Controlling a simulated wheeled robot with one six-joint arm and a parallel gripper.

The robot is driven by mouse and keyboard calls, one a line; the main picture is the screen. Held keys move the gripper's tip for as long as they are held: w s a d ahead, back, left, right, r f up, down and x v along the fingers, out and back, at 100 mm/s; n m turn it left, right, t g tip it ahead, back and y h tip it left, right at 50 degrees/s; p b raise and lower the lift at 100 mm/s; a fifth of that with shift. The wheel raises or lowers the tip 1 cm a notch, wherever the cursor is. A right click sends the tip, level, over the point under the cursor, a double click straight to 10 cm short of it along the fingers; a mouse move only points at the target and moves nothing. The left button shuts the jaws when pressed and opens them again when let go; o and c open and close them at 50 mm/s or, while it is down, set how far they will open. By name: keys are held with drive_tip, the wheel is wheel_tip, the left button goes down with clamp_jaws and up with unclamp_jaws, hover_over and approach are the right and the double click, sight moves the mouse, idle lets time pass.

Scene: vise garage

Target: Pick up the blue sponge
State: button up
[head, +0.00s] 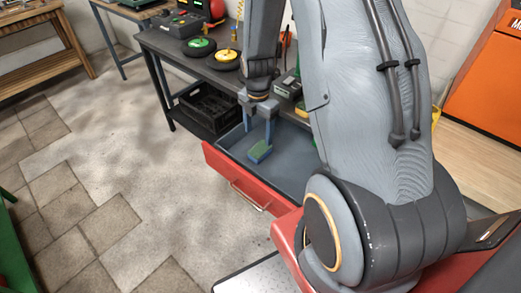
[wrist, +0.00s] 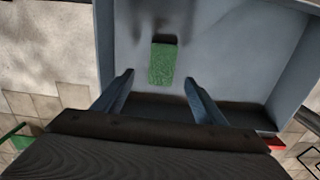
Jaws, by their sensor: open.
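The sponge (head: 260,151) lies in an open red drawer (head: 238,184) with a grey inside. It shows a green top and blue sides in the head view. In the wrist view the sponge (wrist: 162,65) appears as a green rectangle on the grey drawer floor, with a dark shadow at its far end. My gripper (head: 258,133) points down into the drawer above the sponge. In the wrist view my gripper (wrist: 158,80) is open and empty, its two blue fingers spread wider than the sponge. The sponge lies between the lines of the fingers, just beyond the tips.
The drawer walls (wrist: 290,60) stand around the gripper. A dark workbench (head: 185,62) behind holds a green wheel (head: 199,46), a yellow wheel (head: 226,57) and tools. A black crate (head: 210,107) sits below it. The tiled floor (head: 110,150) at left is largely clear.

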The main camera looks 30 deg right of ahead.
sight(260, 149)
drive_tip(key=shift+s+d+f+p, duration=0.15)
drive_tip(key=shift+f+p, duration=0.45)
drive_tip(key=shift+f, duration=1.35)
drive_tip(key=shift+w+d+f+p, duration=0.1)
drive_tip(key=shift+f+p, duration=0.5)
drive_tip(key=shift+f, duration=1.35)
drive_tip(key=c, duration=1.1)
